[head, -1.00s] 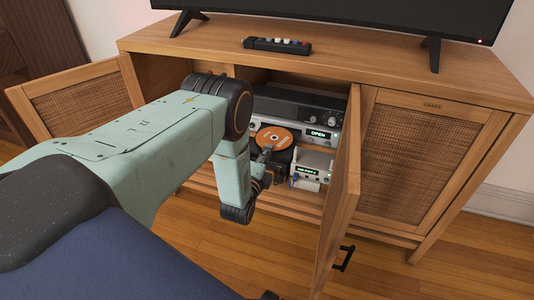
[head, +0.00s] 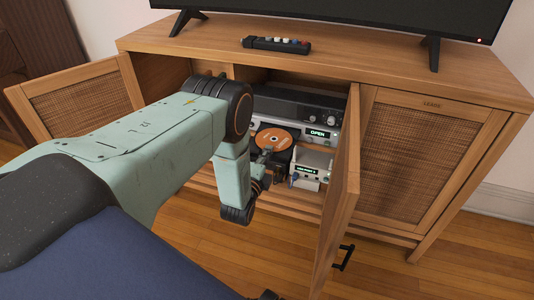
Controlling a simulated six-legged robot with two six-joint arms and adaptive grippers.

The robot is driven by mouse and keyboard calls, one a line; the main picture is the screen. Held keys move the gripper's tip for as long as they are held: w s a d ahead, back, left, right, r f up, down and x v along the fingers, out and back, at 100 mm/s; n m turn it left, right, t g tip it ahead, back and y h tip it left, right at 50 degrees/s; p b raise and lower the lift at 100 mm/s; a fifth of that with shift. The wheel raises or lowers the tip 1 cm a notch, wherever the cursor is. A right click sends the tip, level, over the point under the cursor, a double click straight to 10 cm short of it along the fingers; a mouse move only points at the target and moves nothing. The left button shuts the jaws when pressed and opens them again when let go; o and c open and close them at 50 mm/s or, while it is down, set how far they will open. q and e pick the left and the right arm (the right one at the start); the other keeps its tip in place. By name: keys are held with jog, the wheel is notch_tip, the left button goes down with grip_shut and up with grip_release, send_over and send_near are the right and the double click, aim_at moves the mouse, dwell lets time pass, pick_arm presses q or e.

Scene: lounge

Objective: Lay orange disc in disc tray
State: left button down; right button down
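The orange disc (head: 273,138) lies flat, label up, over the black disc tray (head: 291,156) that sticks out of the player (head: 292,129), whose display reads OPEN. From this view I cannot tell whether the disc is fully seated. My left gripper (head: 266,156) is at the disc's near edge, pointing into the cabinet; it is small and dark, and I cannot tell whether its fingers touch the disc or are apart. My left arm hides the left part of the compartment. My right gripper is not in view.
An open cabinet door (head: 340,200) stands close right of the gripper; another (head: 80,100) is open at left. A black unit (head: 300,105) sits above the player, and a small white box (head: 312,165) with a lit display is right of the tray. The floor in front is clear.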

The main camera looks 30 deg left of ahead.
pick_arm(q)
jog(key=shift+f, duration=0.1)
jog(key=c, duration=1.4)
grip_release()
jog(key=shift+c, duration=0.2)
jog(key=shift+c, duration=1)
jog(key=p+v, duration=0.3)
jog(key=v, duration=0.4)
jog(key=shift+p, duration=0.4)
